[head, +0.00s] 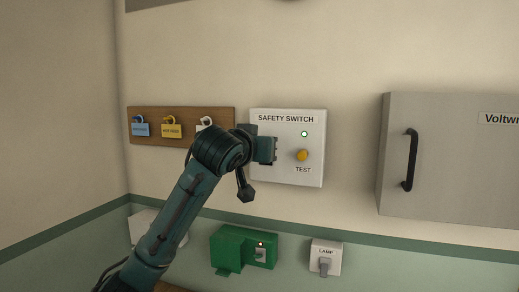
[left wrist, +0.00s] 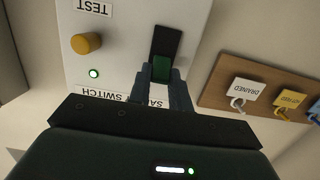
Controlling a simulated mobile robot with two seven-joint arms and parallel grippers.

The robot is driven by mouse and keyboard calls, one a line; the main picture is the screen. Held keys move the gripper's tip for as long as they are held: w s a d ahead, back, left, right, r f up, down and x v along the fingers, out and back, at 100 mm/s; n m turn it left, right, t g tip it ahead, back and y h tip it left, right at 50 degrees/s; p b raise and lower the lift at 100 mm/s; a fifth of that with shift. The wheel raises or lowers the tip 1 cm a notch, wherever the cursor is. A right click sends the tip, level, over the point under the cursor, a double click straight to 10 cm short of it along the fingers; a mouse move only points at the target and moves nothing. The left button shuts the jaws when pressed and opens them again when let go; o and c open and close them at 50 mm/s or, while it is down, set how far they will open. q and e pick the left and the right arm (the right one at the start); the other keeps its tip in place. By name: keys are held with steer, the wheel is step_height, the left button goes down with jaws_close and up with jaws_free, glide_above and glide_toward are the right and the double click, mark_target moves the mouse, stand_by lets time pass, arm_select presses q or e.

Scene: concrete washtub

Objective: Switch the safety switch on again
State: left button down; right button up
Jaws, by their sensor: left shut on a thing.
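The safety switch (head: 314,170) is a white wall panel with a lit green light and a yellow TEST button (head: 302,155). My left gripper (head: 271,150) is at the panel's left part and hides the lever in the head view. In the left wrist view, which shows the panel upside down, the fingers (left wrist: 162,80) are shut on the green lever (left wrist: 161,66). The lever is at the end of its dark slot nearer the SAFETY SWITCH lettering, the panel's top. The green light (left wrist: 94,73) is lit there too. My right gripper is not in view.
A wooden board (head: 220,117) with tags on hooks hangs left of the panel. Below are a green box (head: 228,245) and a LAMP switch (head: 326,255). A grey cabinet (head: 450,160) with a black handle (head: 410,160) is at right. Bare wall lies between panel and cabinet.

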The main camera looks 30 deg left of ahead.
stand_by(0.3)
arm_select(q)
steer(key=c, duration=1.3)
jaws_free()
steer(key=b+v, duration=0.1)
steer(key=v, duration=0.5)
steer(key=b+v, duration=0.1)
steer(key=v, duration=0.6)
steer(key=shift+a+r, duration=0.1)
steer(key=shift+r, duration=0.15)
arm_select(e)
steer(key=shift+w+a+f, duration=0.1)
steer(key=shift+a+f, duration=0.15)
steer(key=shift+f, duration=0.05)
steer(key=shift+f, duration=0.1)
